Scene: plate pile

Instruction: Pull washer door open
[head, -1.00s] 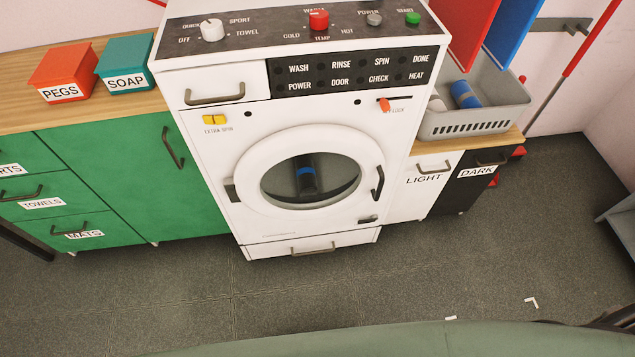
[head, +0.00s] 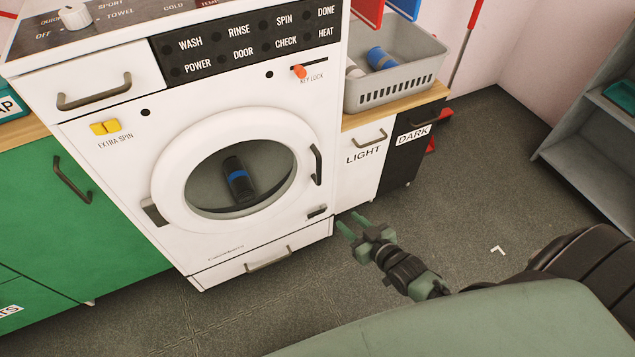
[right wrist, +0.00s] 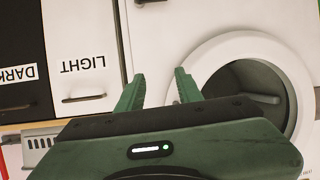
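The white washer (head: 130,222) stands ahead with its round door (head: 172,190) closed. A dark handle (head: 316,165) sits on the door's right side. A dark item with a blue band (head: 238,178) shows through the door glass. My right gripper (head: 350,224) is open and empty, right of the washer's lower right corner and apart from the handle. In the right wrist view its two green fingers (right wrist: 158,90) are spread, with the door ring (right wrist: 212,62) to their right. The left gripper is not in view.
Grey shelves (head: 585,140) stand far right. The floor (head: 460,200) between is clear.

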